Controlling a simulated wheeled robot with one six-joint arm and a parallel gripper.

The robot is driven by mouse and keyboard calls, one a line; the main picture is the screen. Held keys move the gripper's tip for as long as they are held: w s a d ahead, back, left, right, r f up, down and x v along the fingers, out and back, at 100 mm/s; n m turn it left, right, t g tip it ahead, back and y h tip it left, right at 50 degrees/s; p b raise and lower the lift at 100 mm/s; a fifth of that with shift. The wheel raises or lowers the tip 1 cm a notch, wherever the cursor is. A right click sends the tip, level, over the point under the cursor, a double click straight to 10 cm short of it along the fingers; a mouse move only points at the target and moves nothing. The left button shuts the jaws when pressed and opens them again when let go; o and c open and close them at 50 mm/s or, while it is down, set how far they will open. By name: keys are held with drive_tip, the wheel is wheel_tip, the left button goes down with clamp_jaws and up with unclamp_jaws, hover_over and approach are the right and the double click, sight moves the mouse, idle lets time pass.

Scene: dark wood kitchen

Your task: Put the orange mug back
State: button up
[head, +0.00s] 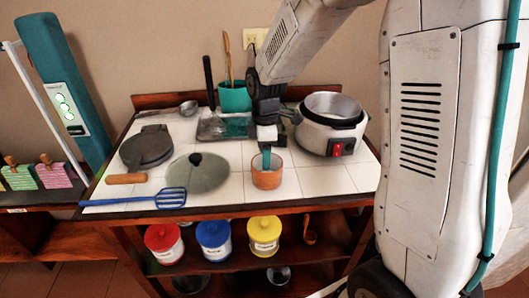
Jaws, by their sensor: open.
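The orange mug (267,178) stands upright on the white tiled counter, near its front edge and right of the middle. My gripper (266,157) points down from above, with its fingertips at the mug's mouth. A teal fingertip shows at or just inside the rim. The jaws are open. I cannot tell whether a finger touches the mug's wall. The mug's handle is not visible from here.
A rice cooker (332,125) stands right of the mug, close to my arm. A glass lid (199,173), a blue spatula (135,200) and a waffle pan (147,149) lie to the left. A teal utensil pot (233,98) stands behind. Canisters (213,240) fill the shelf below.

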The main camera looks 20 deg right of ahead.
wheel_tip(320, 180, up, 11)
drive_tip(key=s+r+m, duration=0.2)
drive_tip(key=s+m, duration=0.5)
drive_tip(key=s, duration=0.6)
drive_tip(key=s+d+r+m+t, duration=0.1)
drive_tip(key=s+r+m, duration=0.2)
drive_tip(key=s+m, duration=0.4)
drive_tip(key=s, duration=0.7)
drive_tip(key=shift+s+d+r+m, duration=0.2)
drive_tip(key=shift+s+m, duration=0.1)
drive_tip(key=shift+t, duration=0.3)
